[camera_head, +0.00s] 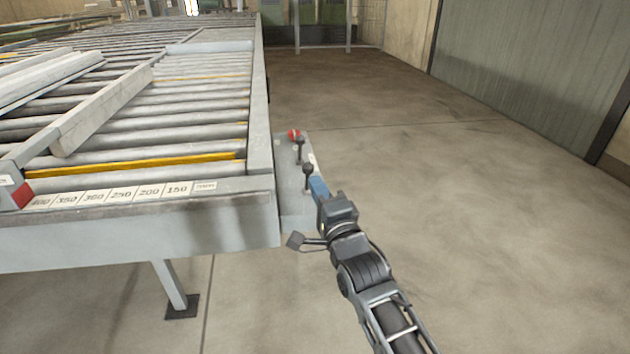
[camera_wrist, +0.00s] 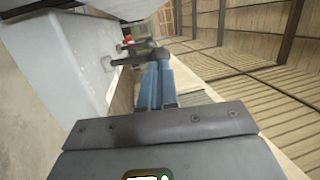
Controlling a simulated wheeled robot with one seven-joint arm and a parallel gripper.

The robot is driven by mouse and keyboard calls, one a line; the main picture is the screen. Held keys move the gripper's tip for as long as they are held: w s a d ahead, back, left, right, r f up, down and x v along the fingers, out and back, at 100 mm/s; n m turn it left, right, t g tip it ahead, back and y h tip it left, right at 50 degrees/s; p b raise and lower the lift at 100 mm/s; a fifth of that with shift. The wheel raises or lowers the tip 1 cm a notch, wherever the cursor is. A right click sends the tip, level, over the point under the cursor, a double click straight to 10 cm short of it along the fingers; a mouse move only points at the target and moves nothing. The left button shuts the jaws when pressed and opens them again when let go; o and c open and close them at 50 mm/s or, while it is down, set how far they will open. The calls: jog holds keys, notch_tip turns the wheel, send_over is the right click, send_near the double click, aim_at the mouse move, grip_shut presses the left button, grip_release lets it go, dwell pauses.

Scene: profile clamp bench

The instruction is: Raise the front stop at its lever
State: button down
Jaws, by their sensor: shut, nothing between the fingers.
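Two black-knobbed levers stand on a grey side panel at the bench's near right corner, the nearer lever (camera_head: 307,170) and the farther lever (camera_head: 300,143). Which one belongs to the front stop I cannot read. My gripper (camera_head: 317,183) has blue fingers, shut and empty, with tips right at the nearer lever's knob. In the wrist view the fingertips (camera_wrist: 158,68) lie just below the nearer lever's dark knob (camera_wrist: 160,54); whether they touch is unclear. A yellow bar (camera_head: 140,163) lies across between the front rollers, low among them.
A red button (camera_head: 294,134) sits beyond the levers. The roller bench (camera_head: 150,235) fills the left, with a numbered scale (camera_head: 120,194) on its front edge and pale profiles (camera_head: 100,112) on the rollers. The concrete floor (camera_head: 430,190) at right is clear.

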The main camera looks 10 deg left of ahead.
jog(key=shift+x, duration=0.9)
